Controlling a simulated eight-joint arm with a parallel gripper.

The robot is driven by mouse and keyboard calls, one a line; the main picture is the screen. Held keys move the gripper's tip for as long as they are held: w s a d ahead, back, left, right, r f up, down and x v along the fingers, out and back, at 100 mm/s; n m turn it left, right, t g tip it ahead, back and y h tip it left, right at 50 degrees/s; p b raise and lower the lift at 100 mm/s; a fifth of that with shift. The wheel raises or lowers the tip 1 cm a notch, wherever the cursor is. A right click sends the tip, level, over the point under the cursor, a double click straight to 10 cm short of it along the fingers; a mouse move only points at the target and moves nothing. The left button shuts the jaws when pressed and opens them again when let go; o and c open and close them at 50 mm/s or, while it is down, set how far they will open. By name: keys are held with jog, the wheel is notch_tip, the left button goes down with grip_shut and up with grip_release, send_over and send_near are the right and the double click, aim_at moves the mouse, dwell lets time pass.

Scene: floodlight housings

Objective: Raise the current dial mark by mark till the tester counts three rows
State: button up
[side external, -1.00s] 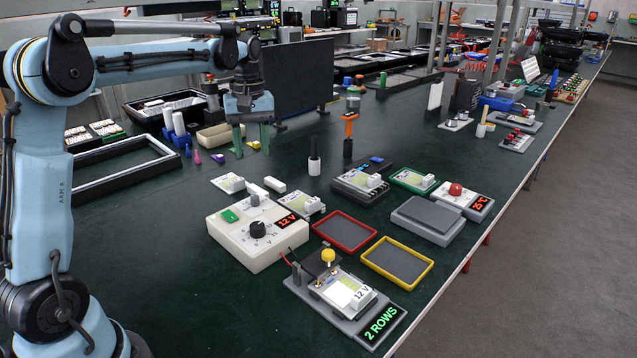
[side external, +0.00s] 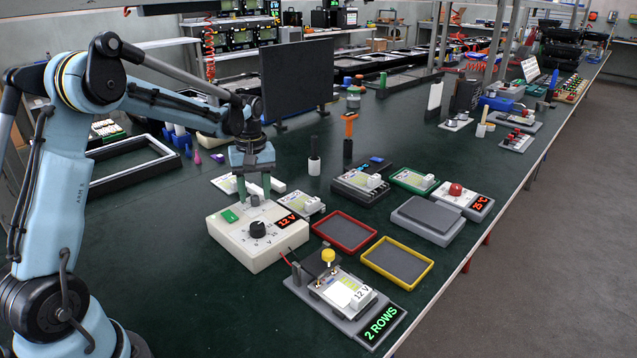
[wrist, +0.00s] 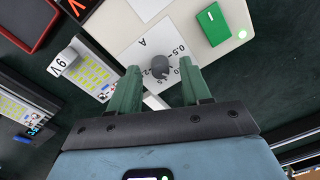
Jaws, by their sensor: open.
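The current dial (side external: 254,201) is a small grey knob at the back of the cream supply box (side external: 260,255). In the wrist view the dial (wrist: 161,67) sits on a white scale marked A, with 0.5 among its numbers. My gripper (side external: 253,194) is open just above the dial, its green fingers on either side of it. I cannot tell if they touch it. The black knob (side external: 257,229) is in front of it, and the red display (side external: 288,221) reads 12 V. The tester (side external: 345,300) at the front reads 2 ROWS on its green display (side external: 381,322).
A green block (side external: 229,215) is on the box's left corner. Red (side external: 344,231) and yellow (side external: 397,262) rimmed trays lie to the right. Light modules and a white bar (side external: 275,185) are close behind the box. A dark upright panel (side external: 297,80) stands farther back.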

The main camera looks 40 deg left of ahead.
jog(key=shift+f, duration=0.35)
jog(key=shift+c, duration=0.5)
grip_shut()
jog(key=shift+m, duration=0.3)
jog(key=m, duration=1.1)
dwell(0.4)
